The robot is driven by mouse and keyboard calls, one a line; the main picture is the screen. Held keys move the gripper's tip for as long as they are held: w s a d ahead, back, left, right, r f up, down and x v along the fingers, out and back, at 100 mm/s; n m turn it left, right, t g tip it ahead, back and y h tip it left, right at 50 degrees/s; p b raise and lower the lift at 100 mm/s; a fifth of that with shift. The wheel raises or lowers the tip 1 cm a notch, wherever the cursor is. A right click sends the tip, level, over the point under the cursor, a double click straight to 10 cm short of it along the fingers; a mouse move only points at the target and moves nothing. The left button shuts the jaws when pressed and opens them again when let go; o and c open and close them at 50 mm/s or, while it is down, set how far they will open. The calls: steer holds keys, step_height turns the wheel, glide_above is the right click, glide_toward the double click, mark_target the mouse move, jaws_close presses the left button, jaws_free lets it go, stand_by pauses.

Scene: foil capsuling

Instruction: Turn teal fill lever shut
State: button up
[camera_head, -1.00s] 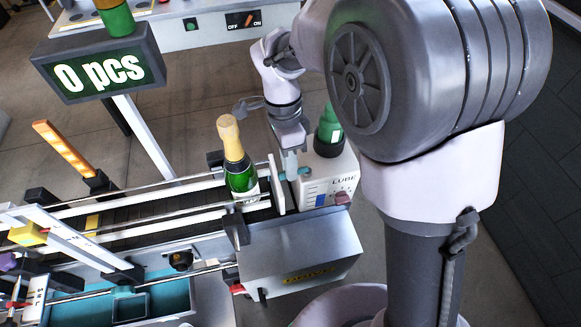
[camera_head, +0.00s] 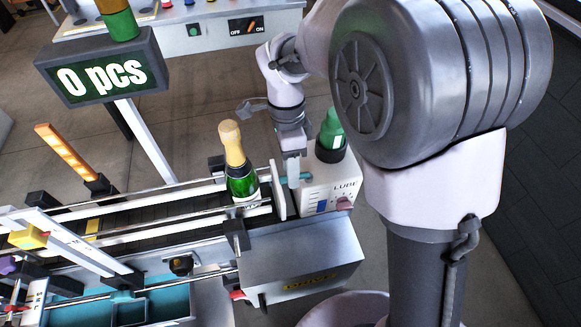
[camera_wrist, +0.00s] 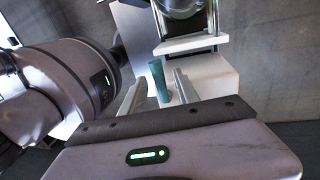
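The teal fill lever (camera_wrist: 159,82) stands between the two fingers of my gripper (camera_wrist: 158,92) in the wrist view. The fingers are apart, with a gap visible on each side of the lever. In the head view the teal lever (camera_head: 300,177) sticks out from the left side of the white LUBE box (camera_head: 318,194). My gripper (camera_head: 294,168) points down at it there, and partly hides it. I cannot tell whether a finger touches the lever.
A champagne bottle (camera_head: 238,165) stands upright on the conveyor (camera_head: 150,215), left of a white plate. A green bottle (camera_head: 332,130) sits on top of the LUBE box. A sign (camera_head: 100,72) reads 0 pcs. A grey metal housing (camera_head: 300,255) is in front.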

steer(key=w+r+p, duration=0.3)
steer(key=r+p, duration=0.2)
steer(key=r, duration=1.2)
steer(key=shift+a, duration=0.45)
steer(key=shift+w, duration=0.1)
steer(key=s+d+f+n+t+y+b, duration=0.2)
steer(key=s+d+f+n+t+b, duration=0.6)
steer(key=s+f+b, duration=0.9)
steer(key=s+d+n+b, duration=0.1)
steer(key=d+n, duration=0.1)
steer(key=d, duration=0.2)
steer(key=shift+d+n+y, duration=0.3)
steer(key=shift+d, duration=0.1)
